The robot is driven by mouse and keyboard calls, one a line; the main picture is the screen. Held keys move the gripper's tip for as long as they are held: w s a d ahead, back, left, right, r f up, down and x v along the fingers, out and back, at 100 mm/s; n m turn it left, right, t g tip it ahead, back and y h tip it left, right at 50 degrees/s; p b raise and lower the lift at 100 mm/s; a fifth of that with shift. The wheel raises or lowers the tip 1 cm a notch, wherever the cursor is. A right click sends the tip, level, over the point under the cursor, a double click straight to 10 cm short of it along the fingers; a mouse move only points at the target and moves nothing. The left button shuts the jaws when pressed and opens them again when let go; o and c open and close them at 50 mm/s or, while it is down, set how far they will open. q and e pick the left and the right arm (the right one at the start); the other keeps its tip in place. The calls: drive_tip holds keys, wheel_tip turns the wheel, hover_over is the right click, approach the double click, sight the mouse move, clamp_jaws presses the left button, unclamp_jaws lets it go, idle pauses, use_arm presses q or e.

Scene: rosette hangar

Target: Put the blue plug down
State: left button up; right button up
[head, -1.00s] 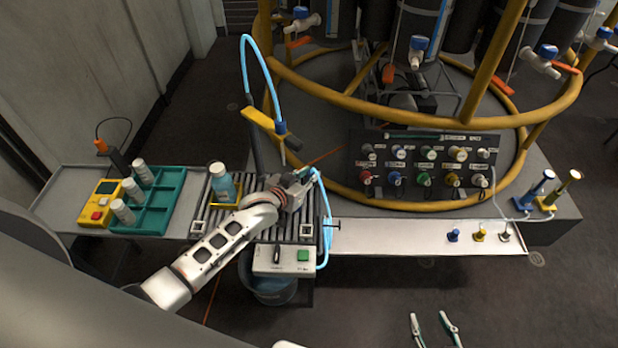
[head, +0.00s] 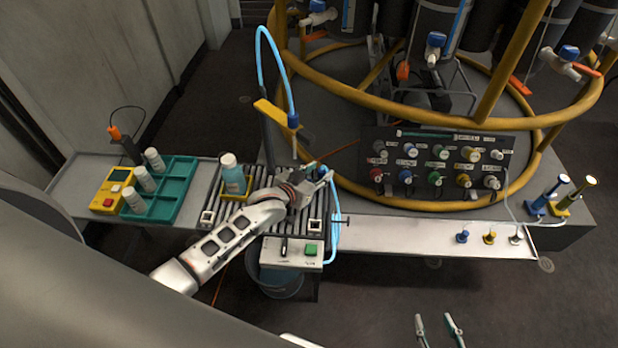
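A small blue plug (head: 462,237) stands on the white shelf at the right, beside a yellow plug (head: 490,237) and a pale plug (head: 516,238). My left gripper (head: 322,178) is over the right side of the roller conveyor, away from these plugs. A small blue patch and a light blue hose (head: 335,225) show at its fingertips. I cannot tell whether it holds anything. My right gripper (head: 437,325) is at the bottom edge, in front of the shelf. Its two fingers are apart, with only floor visible between them.
A dark panel (head: 408,133) with several coloured knobs stands behind the shelf, below yellow rails. A bottle (head: 233,176) stands in a yellow holder on the conveyor. A teal rack (head: 182,180) with white-capped vials is at left. The shelf's left part is clear.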

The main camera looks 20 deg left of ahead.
use_arm(q)
drive_tip(key=p+v, duration=0.2)
drive_tip(key=v, duration=0.9)
drive_tip(key=shift+s+a+r, duration=0.1)
drive_tip(key=shift+s+r, duration=0.05)
drive_tip(key=shift+s, duration=0.05)
use_arm(e)
drive_tip(key=r, duration=0.3)
drive_tip(key=shift+w, duration=0.25)
drive_tip(key=shift+f, duration=0.1)
